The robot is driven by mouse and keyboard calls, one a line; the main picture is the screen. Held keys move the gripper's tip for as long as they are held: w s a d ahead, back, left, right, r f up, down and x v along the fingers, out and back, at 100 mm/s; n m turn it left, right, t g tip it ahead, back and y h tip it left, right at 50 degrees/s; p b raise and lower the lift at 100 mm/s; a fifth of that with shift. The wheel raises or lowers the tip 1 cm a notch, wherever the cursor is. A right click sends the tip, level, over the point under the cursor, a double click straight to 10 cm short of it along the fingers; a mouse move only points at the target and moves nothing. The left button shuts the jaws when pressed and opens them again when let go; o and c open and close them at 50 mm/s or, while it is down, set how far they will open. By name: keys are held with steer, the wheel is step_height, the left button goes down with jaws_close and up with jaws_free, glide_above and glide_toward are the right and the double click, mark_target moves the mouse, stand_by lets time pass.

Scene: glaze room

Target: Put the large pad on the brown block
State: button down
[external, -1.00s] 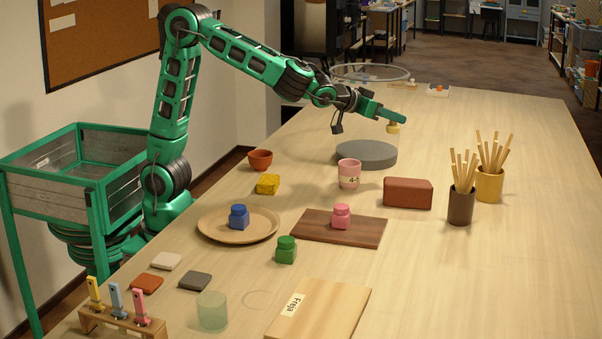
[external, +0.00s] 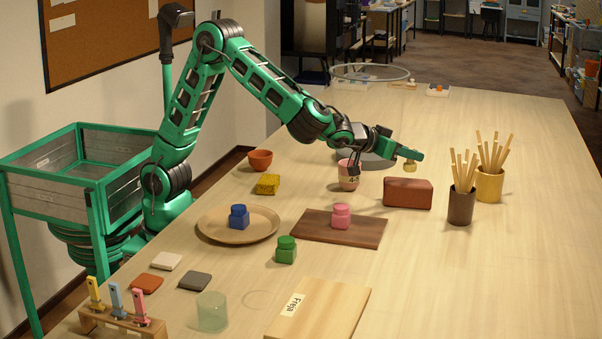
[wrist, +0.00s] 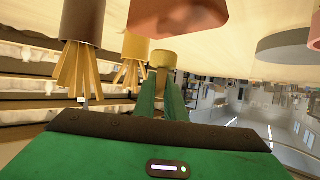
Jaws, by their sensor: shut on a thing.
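My gripper (external: 416,157) is shut on a small tan, rounded pad (external: 409,167) and holds it in the air. In the wrist view the pad (wrist: 163,58) shows between the green fingertips (wrist: 162,80). The reddish-brown block (external: 407,193) lies on the table, and the pad shows just above its back edge in the external view. The block (wrist: 178,16) also shows at the top of the wrist view, apart from the pad. Its top looks bare. The exact gap between pad and block is hard to tell.
A dark cup (external: 460,206) and a yellow cup (external: 489,186), both with sticks, stand right of the block. A pink cup (external: 348,178) and a grey disc (external: 378,160) are to its left and behind. A dark board (external: 310,232) bears a pink jar (external: 341,216).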

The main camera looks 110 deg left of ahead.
mark_target(406, 164)
steer(key=shift+f, duration=1.7)
steer(key=shift+f, duration=0.1)
steer(key=c, duration=1.8)
jaws_free()
steer(key=shift+s+d, duration=0.1)
steer(key=v, duration=1.1)
steer(key=shift+s+d+r, duration=0.2)
steer(key=shift+s+d, duration=0.05)
steer(key=shift+s, duration=0.05)
